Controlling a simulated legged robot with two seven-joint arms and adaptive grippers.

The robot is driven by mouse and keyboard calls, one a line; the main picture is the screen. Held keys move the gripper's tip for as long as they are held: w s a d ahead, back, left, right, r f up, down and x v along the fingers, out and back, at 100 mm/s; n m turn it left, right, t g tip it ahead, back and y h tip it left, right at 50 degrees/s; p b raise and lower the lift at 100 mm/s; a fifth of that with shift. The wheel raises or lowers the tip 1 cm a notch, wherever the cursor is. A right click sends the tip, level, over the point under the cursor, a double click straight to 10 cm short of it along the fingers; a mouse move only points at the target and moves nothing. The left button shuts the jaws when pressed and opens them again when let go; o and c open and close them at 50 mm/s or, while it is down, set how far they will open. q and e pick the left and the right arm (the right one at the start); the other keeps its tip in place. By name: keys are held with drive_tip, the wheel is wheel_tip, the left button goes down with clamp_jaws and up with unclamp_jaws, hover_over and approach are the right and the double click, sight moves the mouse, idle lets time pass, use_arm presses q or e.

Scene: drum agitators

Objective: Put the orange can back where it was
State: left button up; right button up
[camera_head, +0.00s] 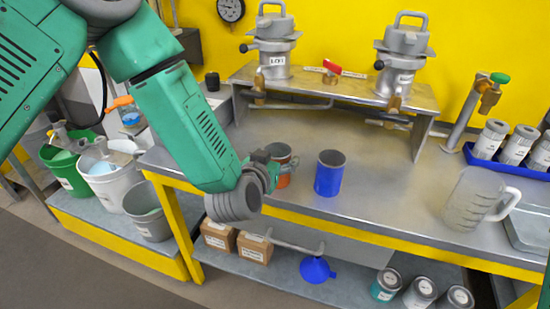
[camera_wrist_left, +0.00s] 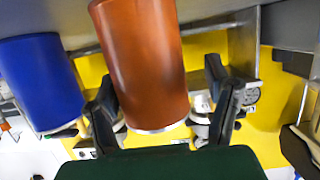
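The orange can (camera_head: 284,160) stands upright on the metal workbench (camera_head: 375,205), partly hidden behind my left gripper (camera_head: 272,168) in the head view. In the left wrist view, the orange can (camera_wrist_left: 145,60) is large and lies between the two dark fingers of my left gripper (camera_wrist_left: 165,100). The left finger is close to or touching the can, and a gap shows between the can and the right finger. The blue can (camera_head: 329,173) stands just right of the orange can; it also shows in the left wrist view (camera_wrist_left: 40,80). My right gripper is not in view.
A raised metal shelf (camera_head: 340,90) with two grey pots stands at the back. A clear measuring jug (camera_head: 475,200) and a blue tray (camera_head: 510,165) of several labelled cans are on the right. Buckets (camera_head: 110,180) stand at left. The bench right of the blue can is clear.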

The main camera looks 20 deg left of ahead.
use_arm(q)
drive_tip(key=shift+d+r, duration=0.2)
drive_tip(key=shift+d, duration=0.3)
drive_tip(key=shift+s+d+r, duration=0.15)
drive_tip(key=shift+s+d, duration=0.1)
drive_tip(key=shift+s, duration=0.05)
drive_tip(key=a+p+v, duration=0.1)
drive_tip(key=v, duration=1)
drive_tip(key=s+a+f+g, duration=0.2)
drive_tip(key=s+f+g, duration=0.4)
drive_tip(key=f, duration=0.6)
drive_tip(key=s+a+f+g, duration=0.4)
drive_tip(key=s+f, duration=0.2)
drive_tip(key=s, duration=0.3)
drive_tip(key=s+a+f+g, duration=0.4)
drive_tip(key=s+f, duration=0.3)
drive_tip(key=s, duration=0.3)
drive_tip(key=shift+s+y, duration=0.35)
drive_tip(key=shift+y, duration=0.05)
drive_tip(key=shift+a+f, duration=0.1)
drive_tip(key=shift+a, duration=0.05)
